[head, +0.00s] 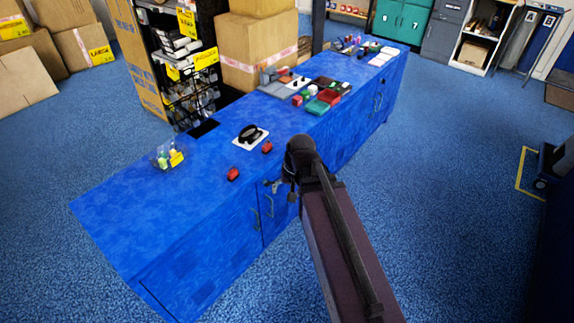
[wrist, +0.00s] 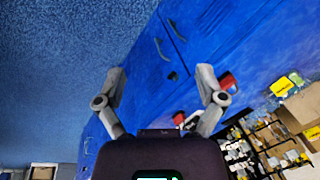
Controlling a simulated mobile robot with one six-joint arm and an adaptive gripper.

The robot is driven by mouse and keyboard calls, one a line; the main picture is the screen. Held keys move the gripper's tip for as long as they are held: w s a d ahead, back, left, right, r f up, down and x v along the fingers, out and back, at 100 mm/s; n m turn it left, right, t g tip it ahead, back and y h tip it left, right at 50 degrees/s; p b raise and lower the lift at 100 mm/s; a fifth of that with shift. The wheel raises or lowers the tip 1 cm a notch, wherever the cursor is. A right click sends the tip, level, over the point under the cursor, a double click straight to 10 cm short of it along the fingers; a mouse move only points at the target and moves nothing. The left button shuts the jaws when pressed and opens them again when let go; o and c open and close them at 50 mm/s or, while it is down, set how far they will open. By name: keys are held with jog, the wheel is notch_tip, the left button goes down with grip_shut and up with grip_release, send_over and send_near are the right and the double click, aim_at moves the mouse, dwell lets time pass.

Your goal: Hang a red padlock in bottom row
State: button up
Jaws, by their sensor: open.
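Two small red padlocks lie on the blue counter in the head view: one nearer the front edge (head: 233,174) and one further right (head: 267,147). In the wrist view, one red object (wrist: 229,82) shows just beyond the right finger, and another (wrist: 179,118) shows low between the fingers, partly hidden by my gripper. My gripper (wrist: 161,80) is open and empty, its fingers spread wide. In the head view my gripper (head: 281,188) is beside the counter's front, right of the padlocks and partly hidden by my arm. A black rack (head: 192,92) with several rows of goods stands behind the counter.
On the counter (head: 125,205) are a clear bowl (head: 168,157) of yellow-green items, a white tray (head: 251,137) with a black ring-shaped object, and several small boxes (head: 322,100) further back. Cartons (head: 256,45) stand behind it.

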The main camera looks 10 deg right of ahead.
jog(key=w+a+f+m+t+y+b, duration=0.2)
jog(key=w+f+m+y+b, duration=0.1)
jog(key=w+f+m+b, duration=0.3)
jog(key=m+t+y+b, duration=0.6)
jog(key=m+t+b, duration=0.5)
jog(key=m+b, duration=1.1)
send_near(269, 149)
jog(key=n+b, duration=0.2)
jog(key=shift+s+d, duration=0.1)
jog(key=shift+s, duration=0.05)
jog(key=shift+x, duration=5.05)
